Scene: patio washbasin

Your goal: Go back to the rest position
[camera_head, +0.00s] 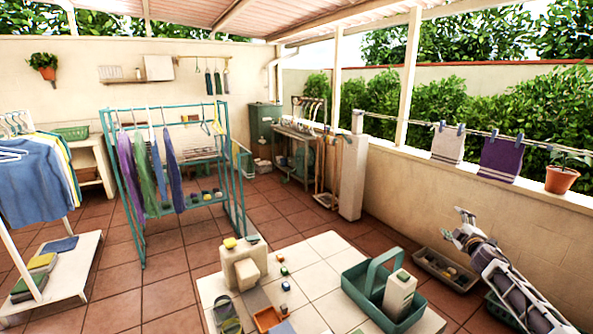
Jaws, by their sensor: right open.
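My right gripper (453,224) is at the right of the head view, at the end of my grey and white arm coming in from the lower right. It is open, with nothing seen between its fingers. It is raised in front of the low beige wall, apart from the tiled table (330,246) at the bottom middle. My left gripper is not in view.
On the table stand a teal caddy (357,280) with a white bottle (399,295), a beige block-like object (240,266) and small items. A teal drying rack (130,200) stands left. The middle floor is clear.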

